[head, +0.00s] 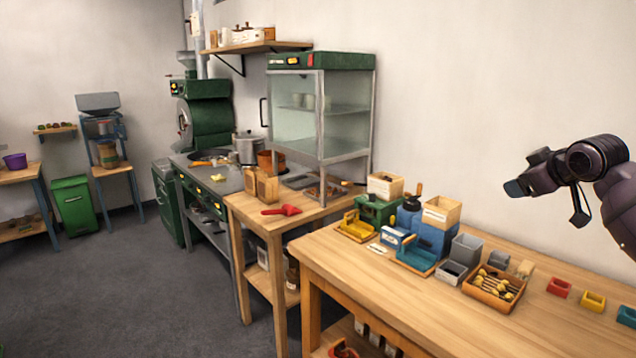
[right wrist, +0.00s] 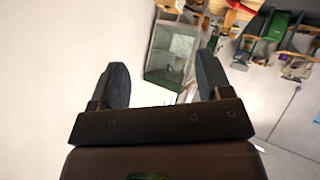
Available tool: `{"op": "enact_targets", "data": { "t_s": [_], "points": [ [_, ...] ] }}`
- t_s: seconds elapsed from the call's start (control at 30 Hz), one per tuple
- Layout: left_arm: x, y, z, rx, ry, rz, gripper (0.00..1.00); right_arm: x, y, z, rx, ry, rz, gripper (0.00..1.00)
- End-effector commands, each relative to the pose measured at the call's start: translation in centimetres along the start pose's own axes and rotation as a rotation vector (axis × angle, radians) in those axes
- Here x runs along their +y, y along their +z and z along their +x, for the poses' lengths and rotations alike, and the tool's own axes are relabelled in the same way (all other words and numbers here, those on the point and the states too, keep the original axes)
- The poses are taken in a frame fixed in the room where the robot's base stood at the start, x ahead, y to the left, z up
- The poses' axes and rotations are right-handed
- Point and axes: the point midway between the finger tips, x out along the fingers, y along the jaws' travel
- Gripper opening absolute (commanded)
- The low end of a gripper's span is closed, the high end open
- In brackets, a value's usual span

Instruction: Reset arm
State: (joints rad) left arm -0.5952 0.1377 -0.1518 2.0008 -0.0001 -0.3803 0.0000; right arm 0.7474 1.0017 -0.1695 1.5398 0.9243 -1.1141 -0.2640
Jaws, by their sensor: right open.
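My right gripper (head: 545,186) is raised in the air at the right of the head view, above the wooden table (head: 375,290) and in front of the pale wall. In the right wrist view its two dark fingers (right wrist: 165,85) stand wide apart with nothing between them. Beyond the fingers, the glass-sided cabinet (right wrist: 172,50) shows in the background, well away from the gripper. My left gripper is in neither view.
The table bears a wooden tray (head: 513,296) of small tools, grey bins (head: 466,247), a blue tray (head: 411,262) and small coloured trays. Grey floor (head: 150,290) at left is clear.

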Motion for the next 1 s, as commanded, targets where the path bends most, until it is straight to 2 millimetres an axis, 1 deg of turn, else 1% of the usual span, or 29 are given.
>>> {"op": "enact_targets", "data": {
  "t_s": [0.03, 0.07, 0.17, 0.2, 0.27, 0.3, 0.37, 0.4, 0.47, 0.5, 0.57, 0.6, 0.67, 0.7, 0.77, 0.8, 0.87, 1.0],
  "points": [
    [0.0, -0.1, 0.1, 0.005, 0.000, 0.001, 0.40, -1.6, 0.5, 1.2, 0.035, 0.017, -0.005, 0.72],
    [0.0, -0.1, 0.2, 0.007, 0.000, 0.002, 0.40, -2.3, 0.7, 1.8, 0.059, 0.033, -0.008, 0.72],
    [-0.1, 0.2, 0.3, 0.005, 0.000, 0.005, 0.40, -5.8, 2.2, 3.9, 0.139, 0.068, -0.014, 0.72],
    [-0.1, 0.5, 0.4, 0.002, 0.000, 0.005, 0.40, -7.3, 3.1, 4.6, 0.169, 0.078, -0.016, 0.72],
    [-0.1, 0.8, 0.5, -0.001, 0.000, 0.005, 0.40, -9.7, 4.5, 5.6, 0.211, 0.087, -0.014, 0.72],
    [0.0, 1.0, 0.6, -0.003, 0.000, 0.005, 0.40, -11.4, 5.7, 6.2, 0.236, 0.090, -0.010, 0.72],
    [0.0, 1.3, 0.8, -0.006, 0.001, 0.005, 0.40, -14.0, 7.6, 6.9, 0.269, 0.092, -0.003, 0.72],
    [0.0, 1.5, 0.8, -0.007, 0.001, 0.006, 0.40, -15.7, 8.9, 7.3, 0.289, 0.092, 0.003, 0.72],
    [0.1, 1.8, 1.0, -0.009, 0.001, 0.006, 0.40, -18.2, 10.9, 7.6, 0.314, 0.091, 0.015, 0.72],
    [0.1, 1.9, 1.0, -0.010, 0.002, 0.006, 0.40, -19.9, 12.3, 7.8, 0.328, 0.090, 0.024, 0.72],
    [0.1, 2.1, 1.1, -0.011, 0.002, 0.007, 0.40, -22.2, 14.4, 7.8, 0.345, 0.088, 0.040, 0.72],
    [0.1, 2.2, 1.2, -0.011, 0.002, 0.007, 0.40, -23.8, 15.8, 7.8, 0.353, 0.087, 0.051, 0.72],
    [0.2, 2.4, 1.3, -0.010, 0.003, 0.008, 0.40, -26.0, 17.9, 7.5, 0.361, 0.086, 0.070, 0.72],
    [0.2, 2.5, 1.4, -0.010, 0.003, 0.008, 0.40, -27.4, 19.4, 7.3, 0.363, 0.086, 0.084, 0.72],
    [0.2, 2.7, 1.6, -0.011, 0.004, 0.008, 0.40, -29.4, 21.6, 6.9, 0.361, 0.085, 0.104, 0.72],
    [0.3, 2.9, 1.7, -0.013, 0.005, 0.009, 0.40, -30.8, 23.0, 6.6, 0.359, 0.086, 0.118, 0.72],
    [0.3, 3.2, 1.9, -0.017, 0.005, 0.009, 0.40, -32.7, 25.2, 6.0, 0.346, 0.087, 0.141, 0.72],
    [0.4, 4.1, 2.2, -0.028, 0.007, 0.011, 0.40, -36.9, 30.4, 4.3, 0.295, 0.091, 0.198, 0.72]
  ]
}}
